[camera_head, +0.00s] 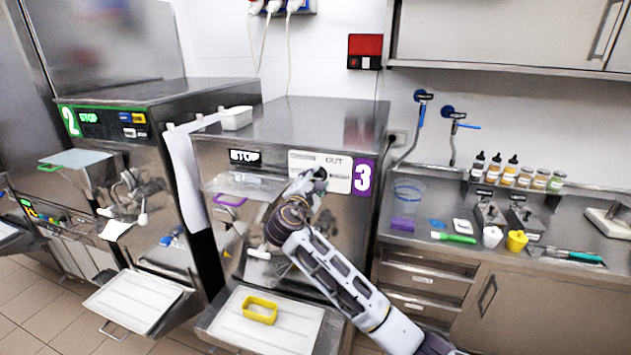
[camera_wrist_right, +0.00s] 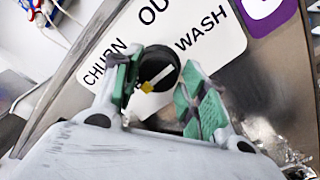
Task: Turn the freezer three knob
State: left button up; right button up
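Freezer three (camera_head: 300,125) is the steel machine with a purple "3" label in the head view. Its black knob (camera_wrist_right: 160,67), with a yellow pointer, shows in the right wrist view on a white plate (camera_wrist_right: 150,28) lettered CHURN, OUT and WASH. The pointer slants from upper right to lower left. My right gripper (camera_head: 318,176) is at this plate in the head view. In the right wrist view its green-padded fingers (camera_wrist_right: 160,88) are apart, one on each side of the knob; whether they touch it is unclear. My left gripper is not in view.
Freezer two (camera_head: 165,92) stands to the left. A white tray (camera_head: 237,332) with a yellow container (camera_head: 260,310) sits below freezer three. A counter (camera_head: 420,240) with bottles, cups and tools is at the right. A white paper strip (camera_head: 186,178) hangs between the freezers.

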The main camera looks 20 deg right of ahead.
jog(key=shift+o, duration=1.4)
jog(key=v, duration=1.2)
jog(key=shift+f, duration=0.1)
